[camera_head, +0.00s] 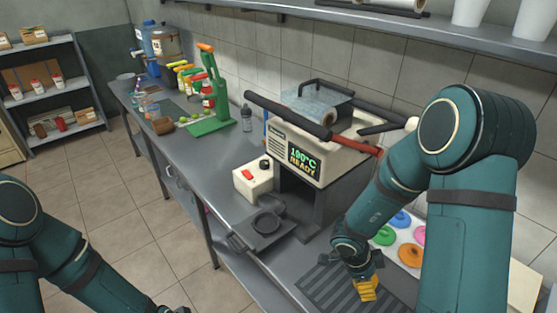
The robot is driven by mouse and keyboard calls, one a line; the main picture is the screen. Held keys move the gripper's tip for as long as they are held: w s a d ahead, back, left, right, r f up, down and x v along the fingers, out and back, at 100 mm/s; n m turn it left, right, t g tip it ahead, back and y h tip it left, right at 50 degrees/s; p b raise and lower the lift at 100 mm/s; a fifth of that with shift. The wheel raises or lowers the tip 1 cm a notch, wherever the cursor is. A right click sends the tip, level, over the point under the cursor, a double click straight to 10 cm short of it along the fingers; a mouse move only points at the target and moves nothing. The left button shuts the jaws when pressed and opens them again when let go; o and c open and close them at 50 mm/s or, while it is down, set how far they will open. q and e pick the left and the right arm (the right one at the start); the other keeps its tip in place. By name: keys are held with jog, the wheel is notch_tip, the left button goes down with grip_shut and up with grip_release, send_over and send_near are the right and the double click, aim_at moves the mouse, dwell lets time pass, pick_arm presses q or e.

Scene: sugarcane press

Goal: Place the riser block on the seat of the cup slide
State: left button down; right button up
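The cup slide (262,232) is a dark flat plate sticking out from the front of the sealing machine, with a round ring-shaped seat (268,221) on it. No block shows on the seat. My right gripper (362,277) points down over the ribbed mat, right of the slide. A small yellow block (367,290) shows at its fingertips and looks like the riser block. The fingers are too small and covered to show whether they grip it. My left gripper is almost wholly cut off at the bottom edge, over the floor side.
The sealing machine (305,150) reads 190°C READY. A white box with a red switch (252,180) stands left of the slide. A ribbed mat (325,285) lies in front, with coloured discs (410,255) to its right. A green press (208,105) stands farther back.

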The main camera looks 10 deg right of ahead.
jog(key=w+a+r+n+t+y+b, duration=0.1)
jog(key=w+a+n, duration=0.4)
jog(key=n, duration=0.5)
jog(key=w+a+r+n+t+y+b, duration=0.2)
jog(key=w+a+r+n+t+y, duration=0.1)
jog(key=a+n, duration=0.5)
jog(key=w+r+n+t, duration=0.1)
jog(key=w+n+t, duration=0.1)
jog(key=w+n, duration=0.1)
jog(key=shift+w+a+r+n, duration=0.25)
jog(key=shift+a+r+n, duration=0.05)
